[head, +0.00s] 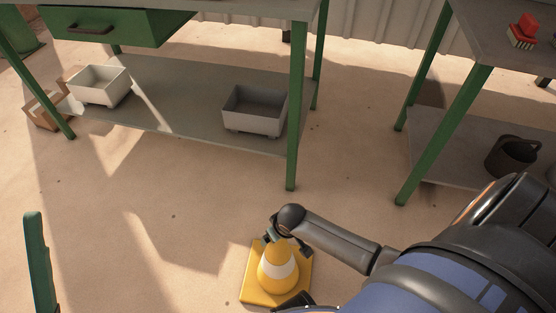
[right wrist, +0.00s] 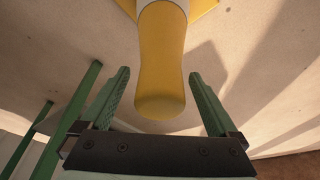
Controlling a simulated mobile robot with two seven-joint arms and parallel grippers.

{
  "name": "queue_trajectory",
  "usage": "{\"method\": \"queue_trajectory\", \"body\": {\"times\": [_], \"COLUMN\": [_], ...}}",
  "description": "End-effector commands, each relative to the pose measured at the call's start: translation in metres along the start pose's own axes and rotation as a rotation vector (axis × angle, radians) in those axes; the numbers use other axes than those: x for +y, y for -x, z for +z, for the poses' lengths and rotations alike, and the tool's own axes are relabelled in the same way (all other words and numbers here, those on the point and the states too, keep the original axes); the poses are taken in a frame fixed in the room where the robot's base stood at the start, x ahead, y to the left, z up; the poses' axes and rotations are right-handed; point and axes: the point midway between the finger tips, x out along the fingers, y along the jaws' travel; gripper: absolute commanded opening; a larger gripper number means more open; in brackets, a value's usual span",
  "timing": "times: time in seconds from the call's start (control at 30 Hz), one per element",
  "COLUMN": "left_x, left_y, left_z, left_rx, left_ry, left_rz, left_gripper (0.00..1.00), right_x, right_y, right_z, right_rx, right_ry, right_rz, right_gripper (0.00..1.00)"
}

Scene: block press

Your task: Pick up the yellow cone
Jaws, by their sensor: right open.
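The yellow cone (head: 274,284) stands upright on its square base on the sandy floor, at the bottom middle of the head view. It has a white band. My right gripper (head: 272,238) is at the cone's top, reached by my arm from the right. In the right wrist view the right gripper (right wrist: 158,75) is open, with one green finger on each side of the cone's yellow tip (right wrist: 160,90). Gaps show between the fingers and the tip. Part of the cone's base is hidden by my arm in the head view.
A green-legged workbench (head: 190,126) stands behind, with a white bin (head: 99,88) and a grey bin (head: 254,112) on its lower shelf. Another bench at right holds a dark bucket (head: 511,157). Floor left of the cone is clear.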

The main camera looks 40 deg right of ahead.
Motion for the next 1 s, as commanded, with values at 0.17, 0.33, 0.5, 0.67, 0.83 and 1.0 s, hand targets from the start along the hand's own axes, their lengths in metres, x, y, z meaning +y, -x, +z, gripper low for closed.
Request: {"method": "queue_trajectory", "body": {"times": [0.17,0.33,0.5,0.67,0.83,1.0], "left_x": [0.0027,0.0024,0.0023,0.0023,0.0023,0.0023], "left_y": [0.0041,0.0035,0.0034,0.0034,0.0034,0.0034], "left_z": [0.0042,0.0038,0.0037,0.0037,0.0038,0.0038], "left_rx": [-0.002,-0.002,-0.002,-0.002,-0.002,-0.002], "left_ry": [0.010,0.011,0.010,0.010,0.010,0.010], "left_rz": [0.001,0.001,0.001,0.001,0.001,0.001], "left_gripper": [0.75,0.75,0.75,0.75,0.75,0.75], "right_x": [-0.0003,-0.0003,-0.0002,-0.0001,-0.0001,0.0000], "right_y": [-0.0099,-0.0090,-0.0089,-0.0089,-0.0089,-0.0089], "right_z": [0.0003,0.0001,0.0001,0.0002,0.0003,0.0003], "right_rx": [0.000,0.000,0.000,0.000,0.000,0.000], "right_ry": [0.001,0.001,0.001,0.001,0.001,0.001], "right_rz": [-0.001,-0.001,0.000,0.000,0.000,0.000], "right_gripper": [0.95,0.95,0.78,0.60,0.41,0.22]}}
